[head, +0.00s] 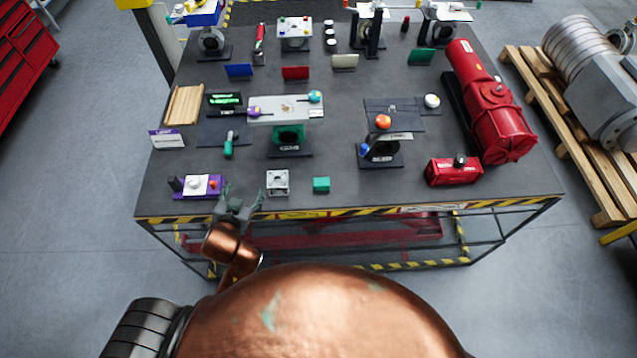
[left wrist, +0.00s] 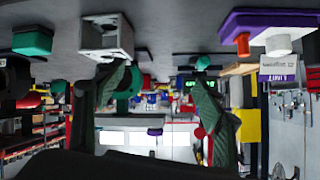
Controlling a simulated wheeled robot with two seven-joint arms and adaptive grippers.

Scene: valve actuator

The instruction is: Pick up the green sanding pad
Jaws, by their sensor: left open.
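A small teal-green block, which looks like the green sanding pad (head: 321,184), lies near the front edge of the table. It also shows at the upper left of the left wrist view (left wrist: 33,38), where the scene appears upside down. My left gripper (head: 241,197) is open over the front edge, to the left of the pad and apart from it. Its two fingers (left wrist: 162,78) stand spread in the left wrist view with nothing held between them. A grey metal block with a hole (head: 277,182) stands between the gripper and the pad. My right gripper is not in view.
A purple and white box (head: 200,186) with knobs sits left of the gripper. A red box (head: 454,171) and a large red actuator (head: 490,105) stand at the right. Black stands (head: 380,155) rise behind. The table is clear just right of the pad.

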